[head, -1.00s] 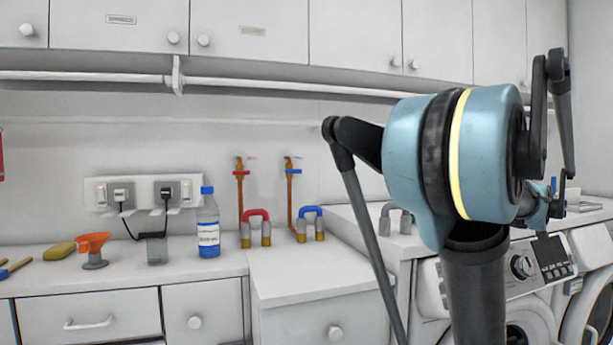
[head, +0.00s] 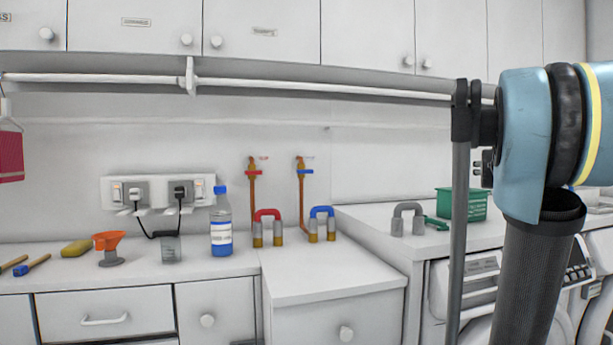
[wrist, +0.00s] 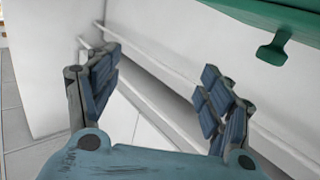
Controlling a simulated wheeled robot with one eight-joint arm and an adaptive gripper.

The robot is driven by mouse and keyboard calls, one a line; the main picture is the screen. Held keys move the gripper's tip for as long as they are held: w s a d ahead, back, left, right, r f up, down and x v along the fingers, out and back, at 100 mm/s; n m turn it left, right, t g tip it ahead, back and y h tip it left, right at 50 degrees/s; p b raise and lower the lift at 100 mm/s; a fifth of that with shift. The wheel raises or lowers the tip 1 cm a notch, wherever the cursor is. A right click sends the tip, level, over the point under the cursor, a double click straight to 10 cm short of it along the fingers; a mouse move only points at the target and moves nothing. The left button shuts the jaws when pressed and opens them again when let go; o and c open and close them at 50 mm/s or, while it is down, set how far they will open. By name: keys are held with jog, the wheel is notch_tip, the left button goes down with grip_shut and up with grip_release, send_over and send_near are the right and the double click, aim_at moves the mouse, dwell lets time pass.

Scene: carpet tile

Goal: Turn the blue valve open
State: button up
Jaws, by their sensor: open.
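The blue valve (head: 305,171) is a small blue handle on a copper pipe on the back wall, in the head view. A matching red valve (head: 254,172) is on the pipe to its left. My gripper (wrist: 161,66) shows in the wrist view with its two fingers spread and nothing between them. It points at white surfaces and a ledge, and the blue valve is not in that view. In the head view my arm fills the right side, well to the right of the valve, and the gripper itself cannot be seen there.
Red (head: 267,228) and blue (head: 322,224) U-shaped pipe pieces stand on the counter below the valves. A bottle (head: 221,222) is to their left, and a grey U-shaped piece (head: 407,219) to their right. A green basket (head: 461,204) is near my arm; green also shows in the wrist view.

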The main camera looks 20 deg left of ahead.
jog(key=w+a+n+y, duration=0.1)
jog(key=a, duration=0.4)
jog(key=w+a+y, duration=0.1)
jog(key=a, duration=0.4)
jog(key=a+f+n+y, duration=0.1)
jog(key=a, duration=0.4)
jog(key=shift+w+a+n+y, duration=0.1)
jog(key=shift+w+n+y, duration=0.2)
jog(key=shift+w, duration=0.1)
jog(key=s+a+f+n+y, duration=0.1)
jog(key=s+a+n+y, duration=0.2)
jog(key=a, duration=1.4)
jog(key=n+g+y, duration=0.1)
jog(key=n+y, duration=0.3)
jog(key=y, duration=0.4)
send_near(306, 172)
jog(key=x, duration=1.1)
